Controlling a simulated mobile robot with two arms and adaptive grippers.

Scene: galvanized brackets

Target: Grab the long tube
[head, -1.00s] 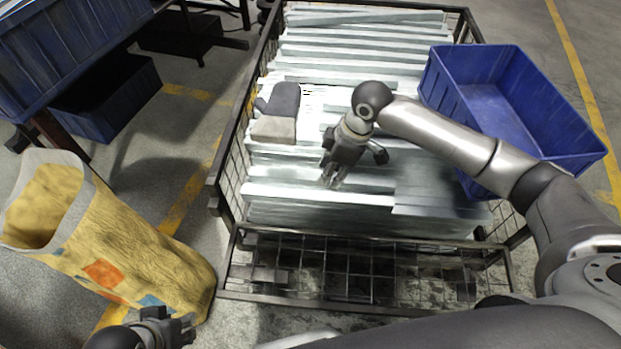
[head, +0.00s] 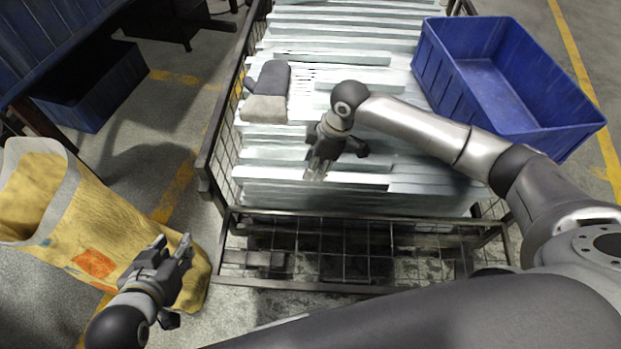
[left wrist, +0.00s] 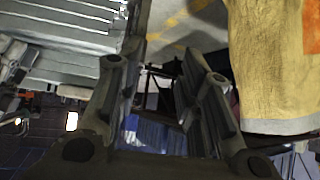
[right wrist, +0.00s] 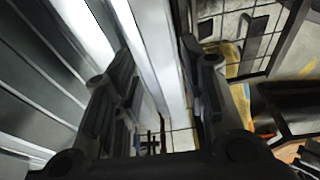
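Long galvanized metal pieces (head: 345,203) lie stacked side by side in a wire-mesh crate (head: 212,190); I cannot tell which one is the long tube. My right gripper (head: 316,172) points down at the front of the stack. In the right wrist view its fingers (right wrist: 160,95) are apart, with a long pale metal piece (right wrist: 158,50) showing between them; I cannot tell whether they touch it. My left gripper (head: 177,257) is open and empty, over the yellow sack beside the crate. The left wrist view also shows its spread fingers (left wrist: 165,90).
A blue bin (head: 500,85) stands over the crate's right side. A grey and beige glove-like item (head: 268,92) lies on the stack. Floor shows between sack and crate.

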